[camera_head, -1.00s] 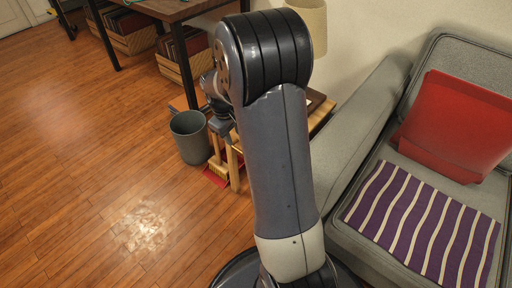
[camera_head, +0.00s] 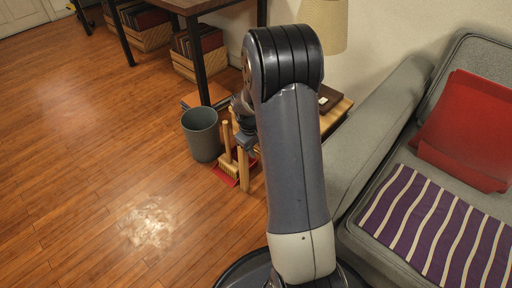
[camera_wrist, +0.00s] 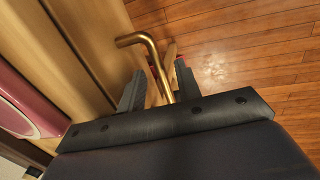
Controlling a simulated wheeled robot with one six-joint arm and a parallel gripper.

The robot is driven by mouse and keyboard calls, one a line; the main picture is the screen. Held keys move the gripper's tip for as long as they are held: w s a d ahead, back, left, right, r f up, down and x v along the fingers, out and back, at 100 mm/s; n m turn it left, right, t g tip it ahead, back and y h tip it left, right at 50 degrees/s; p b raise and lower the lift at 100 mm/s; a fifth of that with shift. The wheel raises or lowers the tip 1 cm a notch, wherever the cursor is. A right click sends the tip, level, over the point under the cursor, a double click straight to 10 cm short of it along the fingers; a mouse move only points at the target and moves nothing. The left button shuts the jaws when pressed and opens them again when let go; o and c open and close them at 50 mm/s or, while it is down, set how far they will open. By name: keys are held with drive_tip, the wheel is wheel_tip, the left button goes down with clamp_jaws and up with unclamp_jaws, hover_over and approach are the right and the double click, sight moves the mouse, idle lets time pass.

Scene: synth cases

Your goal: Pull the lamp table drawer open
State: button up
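The lamp table (camera_head: 338,113) stands beside the sofa, mostly hidden behind my arm in the head view. In the wrist view, its pale wooden front (camera_wrist: 85,40) runs along the left, and a bent brass handle (camera_wrist: 148,42) sticks out from it. My gripper (camera_wrist: 160,82) is open, with one finger on each side of the handle's bar. Gaps show between the bar and both fingers. In the head view my gripper (camera_head: 246,140) is partly hidden by my arm at the table's near left side. The drawer looks closed, though its edges are hard to make out.
A grey bin (camera_head: 202,134), a brush (camera_head: 229,165) and a red dustpan (camera_head: 224,177) stand left of the table. The grey sofa (camera_head: 375,120) is close on the right. A desk (camera_head: 190,5) stands behind. Wooden floor (camera_head: 90,170) at the left is open.

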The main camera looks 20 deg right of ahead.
drive_tip(key=shift+c, duration=0.4)
clamp_jaws()
drive_tip(key=s+a, duration=0.3)
drive_tip(key=a, duration=0.6)
drive_tip(key=s+a, duration=0.4)
drive_tip(key=a, duration=0.5)
drive_tip(key=shift+s, duration=0.2)
drive_tip(key=shift+o, duration=0.4)
unclamp_jaws()
drive_tip(key=shift+r+p, duration=0.1)
drive_tip(key=shift+p, duration=0.2)
